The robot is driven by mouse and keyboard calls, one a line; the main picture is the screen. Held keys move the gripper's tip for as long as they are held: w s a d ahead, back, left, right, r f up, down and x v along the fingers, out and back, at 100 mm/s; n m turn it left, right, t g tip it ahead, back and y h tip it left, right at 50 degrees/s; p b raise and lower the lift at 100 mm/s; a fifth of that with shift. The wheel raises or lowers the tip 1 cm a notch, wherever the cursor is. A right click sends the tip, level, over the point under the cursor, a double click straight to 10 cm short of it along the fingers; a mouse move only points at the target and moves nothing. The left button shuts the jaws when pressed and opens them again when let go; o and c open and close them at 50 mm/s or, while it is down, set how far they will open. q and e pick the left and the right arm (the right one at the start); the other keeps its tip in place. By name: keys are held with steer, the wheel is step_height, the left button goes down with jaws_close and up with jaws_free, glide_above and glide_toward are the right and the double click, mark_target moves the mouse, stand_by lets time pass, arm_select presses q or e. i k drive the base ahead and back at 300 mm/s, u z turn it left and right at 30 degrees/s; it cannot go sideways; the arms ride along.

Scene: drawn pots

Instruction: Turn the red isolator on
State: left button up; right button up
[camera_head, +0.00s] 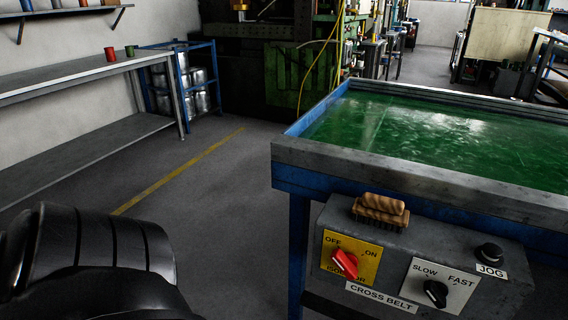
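The red isolator knob (345,264) sits on a yellow plate (369,265) at the left of a grey control box (412,243). The plate reads OFF at its upper left and ON at its upper right. The knob's long grip slants from upper left to lower right, and its upper end lies toward OFF. A black rounded part of my arm fills the lower left, well apart from the box. Neither gripper's fingers show.
A black SLOW/FAST selector (435,293) and a black JOG button (489,253) are right of the isolator. A wooden brush (381,211) lies on the box top. The green belt table (420,135) rises behind. Open floor lies left; a grey bench (85,75) stands by the wall.

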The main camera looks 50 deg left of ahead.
mark_target(347, 262)
steer(key=u, duration=1.2)
steer(key=k, duration=1.1)
steer(key=u, duration=0.85)
steer(key=i, duration=0.75)
steer(key=z, duration=0.05)
